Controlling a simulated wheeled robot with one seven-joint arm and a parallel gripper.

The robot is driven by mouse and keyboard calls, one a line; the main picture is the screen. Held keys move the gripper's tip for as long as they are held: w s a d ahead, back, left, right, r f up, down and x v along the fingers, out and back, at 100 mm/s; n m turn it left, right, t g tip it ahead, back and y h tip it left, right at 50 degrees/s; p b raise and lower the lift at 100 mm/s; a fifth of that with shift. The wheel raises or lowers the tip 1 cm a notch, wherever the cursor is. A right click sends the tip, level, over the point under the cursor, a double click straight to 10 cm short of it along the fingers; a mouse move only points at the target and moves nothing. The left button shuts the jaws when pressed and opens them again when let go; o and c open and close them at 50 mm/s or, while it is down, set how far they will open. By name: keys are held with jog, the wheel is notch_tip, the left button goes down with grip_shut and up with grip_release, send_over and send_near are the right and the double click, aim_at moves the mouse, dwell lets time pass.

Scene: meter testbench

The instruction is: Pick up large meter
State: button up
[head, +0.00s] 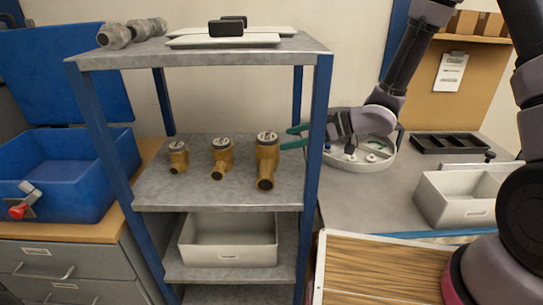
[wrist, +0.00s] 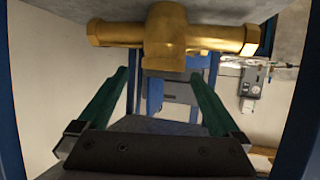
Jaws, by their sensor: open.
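Three brass meters stand in a row on the middle shelf of the rack in the head view. The large meter (head: 267,163) is the rightmost and tallest. The medium meter (head: 222,158) is in the middle and the small meter (head: 178,157) is at the left. My gripper (head: 294,136) is open, at the right of the large meter, its green fingers pointing left past the rack's right post. In the wrist view a brass meter body (wrist: 165,35) spans the top, ahead of the open green fingers (wrist: 160,92), with nothing between them.
The rack's blue front post (head: 318,130) stands close to my gripper. A grey bin (head: 228,257) sits on the shelf below. The top shelf (head: 200,56) holds flat trays and pipe parts. A white round tray (head: 375,158), a black tray (head: 447,143) and a grey box (head: 455,200) are at the right.

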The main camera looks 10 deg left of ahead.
aim_at(257, 146)
jog(key=x, duration=1.1)
jog(key=shift+s+r, duration=0.15)
jog(key=shift+s, duration=0.15)
grip_shut()
jog(key=shift+r, duration=0.1)
